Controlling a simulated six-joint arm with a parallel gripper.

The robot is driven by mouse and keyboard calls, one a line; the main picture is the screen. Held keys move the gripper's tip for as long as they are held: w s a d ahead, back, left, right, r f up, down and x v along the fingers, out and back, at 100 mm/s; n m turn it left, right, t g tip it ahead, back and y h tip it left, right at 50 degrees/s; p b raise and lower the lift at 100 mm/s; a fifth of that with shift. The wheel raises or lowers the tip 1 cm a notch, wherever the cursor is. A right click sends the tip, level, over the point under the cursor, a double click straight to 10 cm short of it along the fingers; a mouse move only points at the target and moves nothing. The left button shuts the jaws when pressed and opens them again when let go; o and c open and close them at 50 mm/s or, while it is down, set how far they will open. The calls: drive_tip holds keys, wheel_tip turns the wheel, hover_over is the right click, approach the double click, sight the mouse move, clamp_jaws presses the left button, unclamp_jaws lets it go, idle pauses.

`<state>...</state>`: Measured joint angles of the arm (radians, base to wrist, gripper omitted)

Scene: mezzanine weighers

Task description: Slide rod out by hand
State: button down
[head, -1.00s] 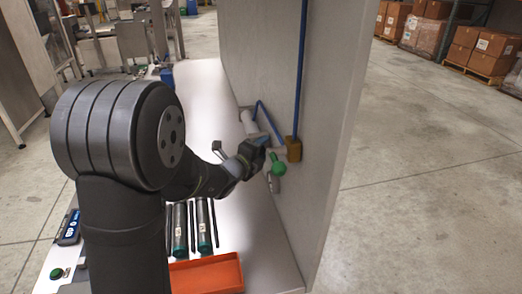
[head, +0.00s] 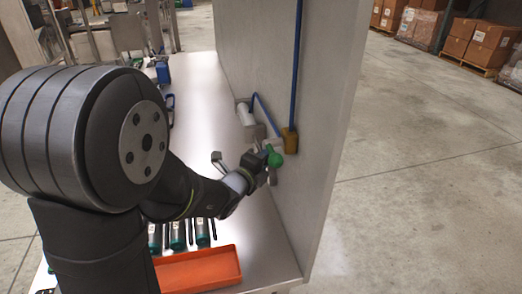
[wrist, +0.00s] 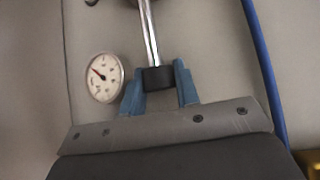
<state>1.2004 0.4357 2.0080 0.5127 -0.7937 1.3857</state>
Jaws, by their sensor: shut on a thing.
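In the wrist view a shiny metal rod (wrist: 149,35) runs down from the top edge and ends in a black collar (wrist: 158,79). The blue fingers of my gripper (wrist: 160,76) stand either side of this black end and are shut on it. The rod's far end is out of the frame. The rod cannot be made out clearly there.
A round dial gauge (wrist: 104,77) is left of the fingers, and a blue pipe (wrist: 263,60) runs at right. A white cylinder (head: 245,113) lies along the panel (head: 325,110) behind the gripper. An orange tray (head: 200,270) and several dark-and-silver cylinders are nearer on the bench.

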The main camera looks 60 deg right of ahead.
drive_tip(key=shift+s+a, duration=0.1)
drive_tip(key=c, duration=1.1)
unclamp_jaws()
drive_tip(key=a+r, duration=0.2)
drive_tip(key=a, duration=1.5)
drive_tip(key=shift+r, duration=0.25)
drive_tip(key=shift+s, duration=0.1)
drive_tip(key=d, duration=0.5)
drive_tip(key=d+f, duration=0.1)
drive_tip(key=d, duration=0.5)
drive_tip(key=d+f, duration=0.1)
drive_tip(key=d, duration=0.5)
drive_tip(key=shift+f, duration=0.25)
